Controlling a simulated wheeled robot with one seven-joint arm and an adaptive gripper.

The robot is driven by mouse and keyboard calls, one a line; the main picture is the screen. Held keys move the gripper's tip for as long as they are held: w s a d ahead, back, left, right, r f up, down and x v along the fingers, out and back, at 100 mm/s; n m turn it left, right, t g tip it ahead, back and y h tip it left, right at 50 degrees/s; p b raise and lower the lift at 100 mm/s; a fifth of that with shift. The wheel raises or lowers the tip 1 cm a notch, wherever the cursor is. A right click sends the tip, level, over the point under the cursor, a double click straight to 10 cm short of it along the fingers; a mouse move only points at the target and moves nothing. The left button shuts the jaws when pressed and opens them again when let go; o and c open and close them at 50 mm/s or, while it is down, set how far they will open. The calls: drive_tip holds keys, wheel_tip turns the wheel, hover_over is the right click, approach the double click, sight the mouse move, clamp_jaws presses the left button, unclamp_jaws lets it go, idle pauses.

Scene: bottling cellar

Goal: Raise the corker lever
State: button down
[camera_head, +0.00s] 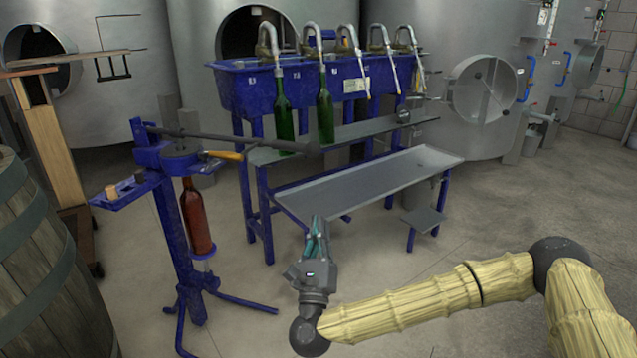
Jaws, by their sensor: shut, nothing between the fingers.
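The blue floor corker (183,215) stands on splayed legs at the left. Its dark lever (235,138) runs out from the top of the post to the right, nearly level, and ends in a dark grip (312,148). A reddish bottle (196,215) stands upright in the corker below the head. A yellow-orange handle (224,155) shows just under the lever. My gripper (319,224) points upward, shut and empty, in front of the grey bench. In the picture it is below the lever's end and right of the bottle, apart from both.
A small blue shelf on the corker (122,192) holds corks. A wooden barrel (40,260) fills the lower left. The blue filler (300,88) with green bottles (325,115) and the grey bench (370,183) stand behind my gripper. Floor between corker and arm is clear.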

drive_tip(key=shift+w+r, duration=0.1)
drive_tip(key=s+a+r+b+x, duration=0.1)
drive_tip(key=r+b+x, duration=0.1)
drive_tip(key=x, duration=1)
drive_tip(key=shift+a+r+b, duration=0.2)
drive_tip(key=shift+r+b, duration=0.1)
drive_tip(key=shift+b, duration=0.15)
